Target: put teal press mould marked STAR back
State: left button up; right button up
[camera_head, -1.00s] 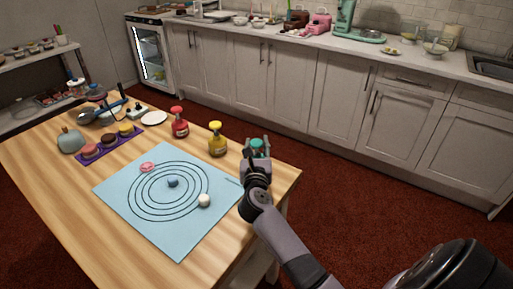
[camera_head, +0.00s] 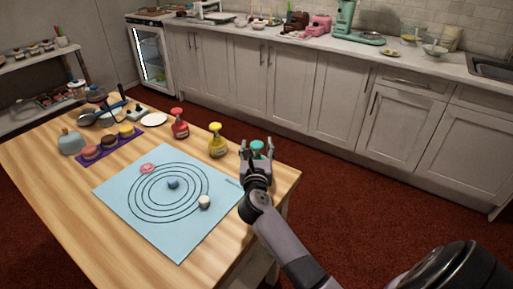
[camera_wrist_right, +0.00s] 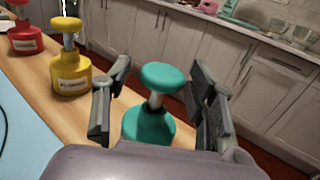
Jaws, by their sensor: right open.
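The teal press mould (camera_wrist_right: 149,122) stands upright between the two open fingers of my right gripper (camera_wrist_right: 158,108) in the right wrist view. A gap shows on each side of it, and its marking is not visible. In the head view the teal mould (camera_head: 257,149) shows at the table's right corner, partly hidden by my right gripper (camera_head: 257,153). A yellow press mould (camera_head: 217,142) and a red press mould (camera_head: 180,125) stand to its left in a row, each with a label too small to read. My left gripper is not in view.
A light blue mat (camera_head: 135,210) with printed rings lies on the wooden table (camera_head: 50,185), bearing a pink, a blue and a white piece. A purple tray (camera_head: 84,160) of round cakes and a white plate (camera_head: 154,119) are farther left. Kitchen cabinets (camera_head: 290,85) stand behind.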

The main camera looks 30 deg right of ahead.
jog(key=b+v, duration=0.1)
jog(key=v, duration=1.1)
